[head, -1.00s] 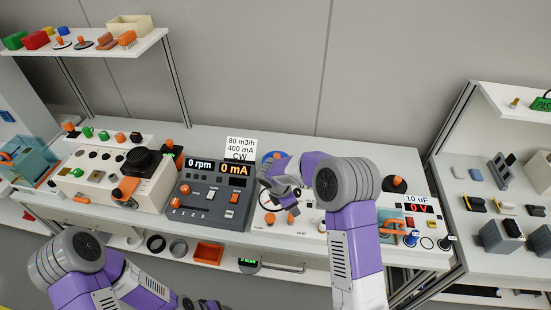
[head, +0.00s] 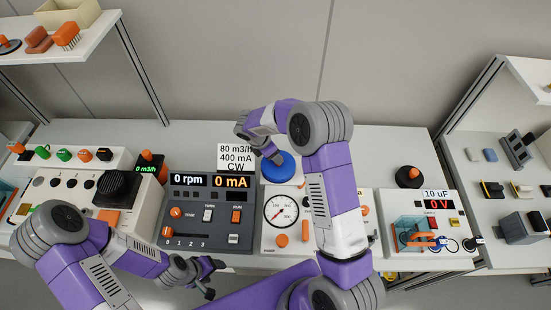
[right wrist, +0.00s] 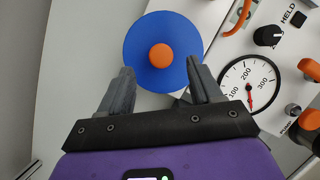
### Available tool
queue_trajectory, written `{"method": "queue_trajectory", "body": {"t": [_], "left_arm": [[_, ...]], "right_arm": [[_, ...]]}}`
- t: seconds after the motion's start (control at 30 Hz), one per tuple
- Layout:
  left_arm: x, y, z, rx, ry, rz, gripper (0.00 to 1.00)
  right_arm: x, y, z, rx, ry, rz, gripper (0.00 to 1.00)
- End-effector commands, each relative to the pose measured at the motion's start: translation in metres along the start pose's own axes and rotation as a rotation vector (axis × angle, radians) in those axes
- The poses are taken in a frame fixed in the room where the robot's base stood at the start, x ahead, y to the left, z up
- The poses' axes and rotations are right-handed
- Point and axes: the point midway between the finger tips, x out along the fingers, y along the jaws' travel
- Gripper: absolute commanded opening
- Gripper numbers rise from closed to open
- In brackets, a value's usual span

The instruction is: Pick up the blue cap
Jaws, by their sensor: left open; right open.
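The blue cap (head: 281,169) is a round blue disc on the bench behind the white gauge panel. In the right wrist view the blue cap (right wrist: 136,47) shows an orange knob at its centre. My right gripper (head: 272,157) is open and is over the cap in the head view, hiding part of it. In the right wrist view my right gripper (right wrist: 162,72) has its two fingers apart, one on each side of the cap's near part, with nothing between them held. My left gripper (head: 207,277) is open and empty, low in front of the bench.
A gauge panel (head: 291,214) stands just in front of the cap. A sign (head: 236,158) and a dark console (head: 207,229) are to its left. An orange-knobbed black disc (head: 408,178) lies to the right. The bench behind is mostly clear.

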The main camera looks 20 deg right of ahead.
Motion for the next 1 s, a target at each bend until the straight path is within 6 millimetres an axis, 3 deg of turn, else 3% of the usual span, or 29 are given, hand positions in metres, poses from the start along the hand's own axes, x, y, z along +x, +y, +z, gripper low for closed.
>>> {"method": "queue_trajectory", "body": {"t": [0.43,0.67,1.0], "left_arm": [[0.004,-0.002,-0.001,0.0,0.002,0.0,0.64],[0.004,-0.001,-0.001,0.0,0.002,0.0,0.64],[0.004,-0.001,-0.001,0.0,0.002,0.0,0.64]], "right_arm": [[0.055,-0.002,0.002,0.0,0.0,-0.001,0.64],[0.058,-0.002,0.002,0.0,0.001,0.001,0.64],[0.058,-0.002,0.002,0.0,0.0,0.001,0.15]]}}
